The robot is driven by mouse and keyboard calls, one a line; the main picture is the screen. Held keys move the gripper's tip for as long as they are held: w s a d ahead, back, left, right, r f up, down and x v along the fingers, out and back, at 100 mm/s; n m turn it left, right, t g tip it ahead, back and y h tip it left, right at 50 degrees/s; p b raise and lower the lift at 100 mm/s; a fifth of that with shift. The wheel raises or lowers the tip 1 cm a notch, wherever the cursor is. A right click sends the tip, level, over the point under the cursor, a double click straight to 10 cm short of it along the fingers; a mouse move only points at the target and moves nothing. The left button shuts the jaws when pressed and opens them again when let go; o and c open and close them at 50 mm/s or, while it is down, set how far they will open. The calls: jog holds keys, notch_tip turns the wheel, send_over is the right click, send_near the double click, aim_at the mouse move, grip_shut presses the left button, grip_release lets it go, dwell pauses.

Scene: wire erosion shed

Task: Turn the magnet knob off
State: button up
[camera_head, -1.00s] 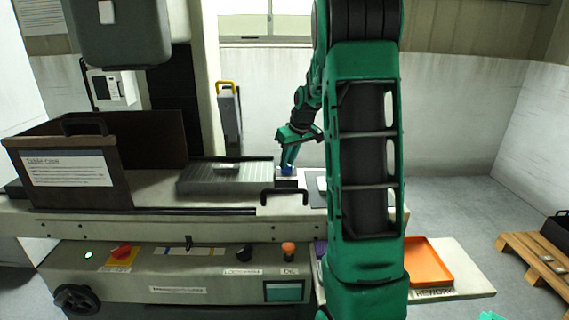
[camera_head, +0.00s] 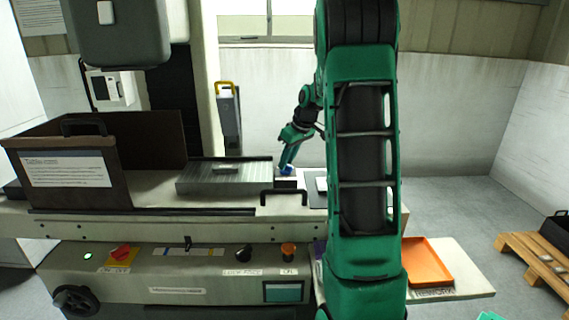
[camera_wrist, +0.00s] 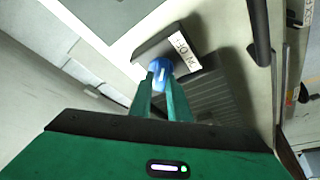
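My gripper (camera_head: 286,168) reaches down over the machine table. Its two green fingers (camera_wrist: 161,85) close in on a small round blue piece (camera_wrist: 160,70), which also shows in the head view (camera_head: 287,170). The fingers look shut on it, and they hide part of it. The front panel carries a black knob (camera_head: 244,252), a red switch (camera_head: 121,252) on yellow and an orange button (camera_head: 288,250). No label legibly says which control is the magnet knob.
A ribbed grey plate (camera_head: 210,184) lies on the table, left of my gripper. A black handle (camera_head: 284,192) stands up at the table's front edge. A dark guard box (camera_head: 60,200) is at left. An orange tray (camera_head: 428,262) is on the right shelf, beyond my arm.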

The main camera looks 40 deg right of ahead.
jog(key=o, duration=0.3)
jog(key=v, duration=1)
jog(key=shift+r, duration=0.35)
